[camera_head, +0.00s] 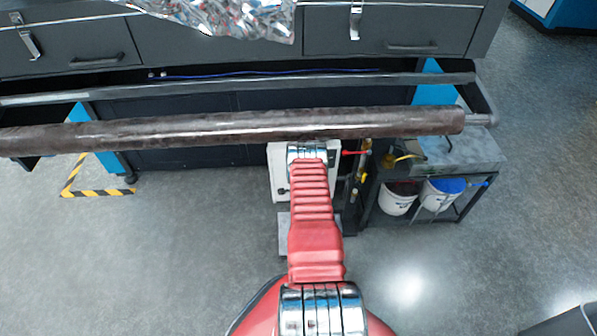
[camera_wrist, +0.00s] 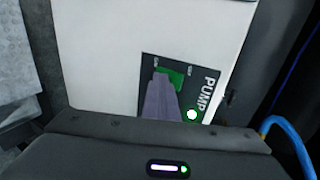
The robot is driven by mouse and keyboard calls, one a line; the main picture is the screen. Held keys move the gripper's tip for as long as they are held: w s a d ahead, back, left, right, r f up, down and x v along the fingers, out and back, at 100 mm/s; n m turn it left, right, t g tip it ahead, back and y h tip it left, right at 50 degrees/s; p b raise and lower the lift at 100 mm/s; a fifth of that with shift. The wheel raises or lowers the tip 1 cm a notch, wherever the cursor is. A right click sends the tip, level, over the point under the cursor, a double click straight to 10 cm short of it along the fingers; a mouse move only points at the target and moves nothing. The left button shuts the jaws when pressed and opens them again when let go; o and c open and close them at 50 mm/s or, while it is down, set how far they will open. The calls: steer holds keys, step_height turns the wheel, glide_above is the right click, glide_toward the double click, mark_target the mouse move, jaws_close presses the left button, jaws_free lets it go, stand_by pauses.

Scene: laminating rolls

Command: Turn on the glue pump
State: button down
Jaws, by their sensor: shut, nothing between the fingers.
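The white pump box (camera_wrist: 105,45) fills the middle of the wrist view. It has a dark panel (camera_wrist: 205,68) lettered "PUMP". A green rocker switch (camera_wrist: 177,76) sits on the panel, partly hidden by my fingers. A round lamp (camera_wrist: 192,115) beside it glows white-green. My gripper (camera_wrist: 163,80) is shut and empty, its fingertips at the switch; I cannot tell whether they touch it. In the head view the white box (camera_head: 276,160) stands below the long roller, behind my red arm, and my fingers are hidden there.
A long dark roller (camera_head: 200,128) runs across above the box. A metal cart (camera_head: 465,150) with two white buckets (camera_head: 397,198) stands right of it. A red-handled valve (camera_head: 355,153) lies between them. A blue hose (camera_wrist: 285,135) curves at right in the wrist view. Open floor lies left.

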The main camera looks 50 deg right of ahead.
steer(key=shift+r, duration=0.45)
steer(key=shift+a, duration=0.1)
